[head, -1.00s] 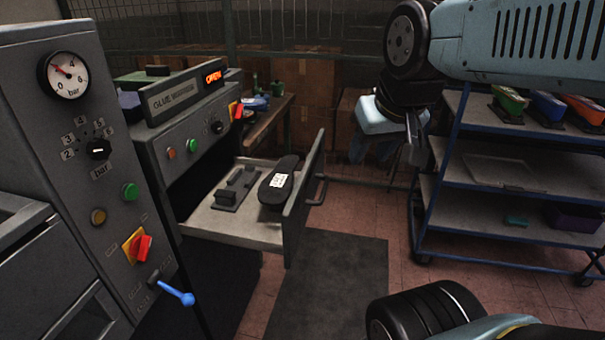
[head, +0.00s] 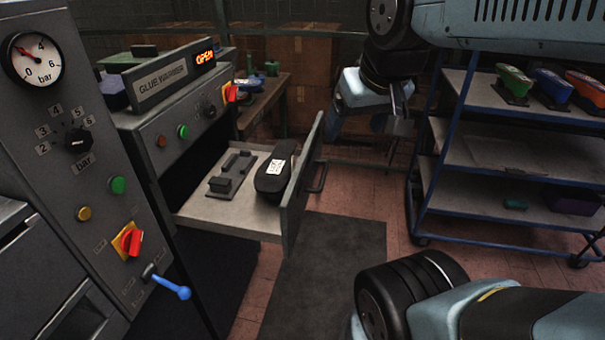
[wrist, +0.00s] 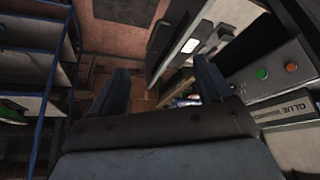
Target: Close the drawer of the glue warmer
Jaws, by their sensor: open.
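The glue warmer (head: 165,118) stands left of centre with its display lit "OPEN". Its drawer (head: 215,222) is pulled out to the right. On the drawer tray lie a dark shoe-sole-shaped piece (head: 272,178) with a white label and a dark fixture. The drawer's front panel (head: 303,185) carries a bar handle (head: 320,176) on its outer side. My gripper (wrist: 158,90) shows open and empty in the wrist view, with the drawer (wrist: 195,35) beyond and to the right of its fingers. In the head view my arm hangs right of the drawer, apart from it; the fingertips are unclear there.
A control panel with a gauge (head: 34,58) and a blue-handled lever (head: 170,287) stands at the near left. A blue shelf cart (head: 480,130) with coloured items is at the right. A dark mat (head: 325,280) covers floor below the drawer.

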